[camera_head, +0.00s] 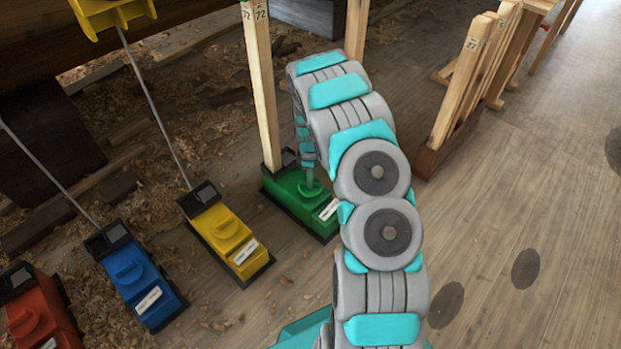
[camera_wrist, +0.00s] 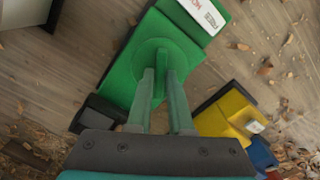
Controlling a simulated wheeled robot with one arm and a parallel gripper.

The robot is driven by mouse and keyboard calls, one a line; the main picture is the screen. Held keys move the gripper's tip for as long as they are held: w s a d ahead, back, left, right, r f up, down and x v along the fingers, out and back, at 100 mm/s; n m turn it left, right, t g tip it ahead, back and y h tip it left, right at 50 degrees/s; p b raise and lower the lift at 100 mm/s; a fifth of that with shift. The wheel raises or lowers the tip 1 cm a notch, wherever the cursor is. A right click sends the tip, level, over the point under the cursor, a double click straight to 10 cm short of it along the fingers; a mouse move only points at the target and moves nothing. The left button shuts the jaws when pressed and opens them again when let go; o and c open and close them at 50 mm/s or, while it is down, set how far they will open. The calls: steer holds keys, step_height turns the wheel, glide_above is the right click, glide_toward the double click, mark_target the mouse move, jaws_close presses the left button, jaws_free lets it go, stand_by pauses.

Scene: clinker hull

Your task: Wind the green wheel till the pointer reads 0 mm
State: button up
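The green wheel (camera_wrist: 146,53) is a round disc on top of a green box (camera_head: 291,205). In the wrist view a narrow raised green grip stands on the disc. My gripper (camera_wrist: 161,72) points down over the wheel, its two green fingers apart, one on each side of the grip. I cannot tell whether they press on it. In the head view my gripper (camera_head: 310,183) is just above the wheel, and my arm partly covers the box. A wooden post marked 72 (camera_head: 262,90) rises at the box's back end. I can make out no pointer or mm reading.
A yellow box (camera_head: 215,222), a blue box (camera_head: 128,268) and a red box (camera_head: 50,310) with similar wheels stand to the left, with rods rising from the yellow and blue ones. Wooden posts (camera_head: 462,85) stand at right.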

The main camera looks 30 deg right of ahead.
jaws_close()
steer(key=shift+m, duration=0.3)
steer(key=m, duration=1)
steer(key=shift+m+b, duration=0.3)
stand_by(0.5)
steer(key=shift+o, duration=2.3)
jaws_free()
